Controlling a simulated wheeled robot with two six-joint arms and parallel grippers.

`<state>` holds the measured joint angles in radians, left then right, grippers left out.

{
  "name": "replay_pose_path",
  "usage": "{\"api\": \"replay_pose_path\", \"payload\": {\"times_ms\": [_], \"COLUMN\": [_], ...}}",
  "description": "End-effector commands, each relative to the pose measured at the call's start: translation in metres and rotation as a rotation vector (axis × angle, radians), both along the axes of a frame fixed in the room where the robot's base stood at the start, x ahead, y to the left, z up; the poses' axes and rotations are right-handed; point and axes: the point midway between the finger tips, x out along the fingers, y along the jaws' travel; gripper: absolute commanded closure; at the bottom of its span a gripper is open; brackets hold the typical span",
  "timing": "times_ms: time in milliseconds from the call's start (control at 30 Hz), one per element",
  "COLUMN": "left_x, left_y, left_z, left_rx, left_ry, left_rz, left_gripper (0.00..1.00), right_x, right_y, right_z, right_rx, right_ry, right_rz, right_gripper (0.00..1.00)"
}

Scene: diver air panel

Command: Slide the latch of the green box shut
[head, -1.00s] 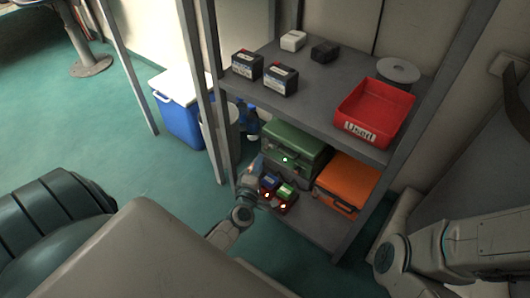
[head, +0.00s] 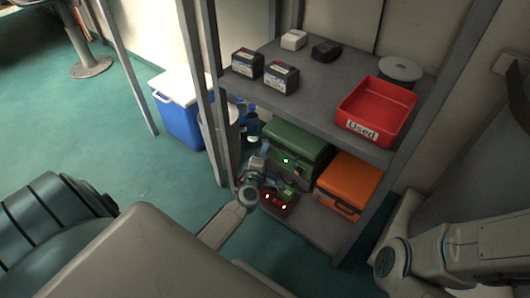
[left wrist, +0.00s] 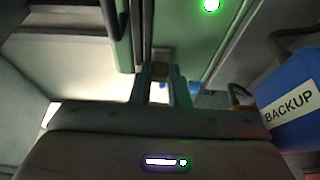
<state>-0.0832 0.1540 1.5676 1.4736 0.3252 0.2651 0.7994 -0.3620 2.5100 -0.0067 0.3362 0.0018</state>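The green box (head: 297,140) sits on the lower shelf in the head view, with a lit green dot on its front. In the left wrist view its green face (left wrist: 185,45) fills the top, with a glowing green light. My left gripper (head: 262,150) is at the box's front left side. In the left wrist view the fingers of my left gripper (left wrist: 160,82) stand apart, with a small brownish piece between or just beyond their tips. I cannot tell whether they touch it. The latch is not clear in the head view. My right gripper is out of view.
An orange box (head: 348,182) stands right of the green box. A blue box marked BACKUP (left wrist: 292,95) is close on the right in the left wrist view. A red tray (head: 376,108) and black batteries (head: 281,78) are on the shelf above. A shelf post (head: 207,90) stands at left.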

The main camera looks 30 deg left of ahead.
Motion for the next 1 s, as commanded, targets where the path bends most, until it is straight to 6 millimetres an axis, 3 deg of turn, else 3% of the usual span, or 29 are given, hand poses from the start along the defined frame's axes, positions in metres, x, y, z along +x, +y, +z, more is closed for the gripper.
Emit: {"api": "replay_pose_path", "payload": {"times_ms": [167,400,633,667,733,1000], "left_x": [0.0,0.002,0.002,0.002,0.002,0.002], "left_y": [0.001,0.022,0.023,0.023,0.023,0.022], "left_z": [0.0,0.0,-0.001,-0.001,-0.001,0.0], "left_rx": [0.001,0.002,0.001,0.001,0.001,0.001], "left_ry": [0.001,0.0,-0.002,-0.003,-0.003,-0.003], "left_rz": [0.0,-0.001,0.001,0.001,0.001,0.0], "left_gripper": [1.0,1.0,1.0,0.8,0.66,0.63], "right_x": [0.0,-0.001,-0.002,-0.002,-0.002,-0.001], "right_y": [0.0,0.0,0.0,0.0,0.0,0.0], "right_z": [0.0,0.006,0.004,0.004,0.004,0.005], "right_rx": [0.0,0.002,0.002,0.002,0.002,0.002], "right_ry": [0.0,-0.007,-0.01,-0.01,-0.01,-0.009], "right_rz": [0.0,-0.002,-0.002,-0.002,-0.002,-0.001], "right_gripper": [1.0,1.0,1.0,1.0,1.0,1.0]}}
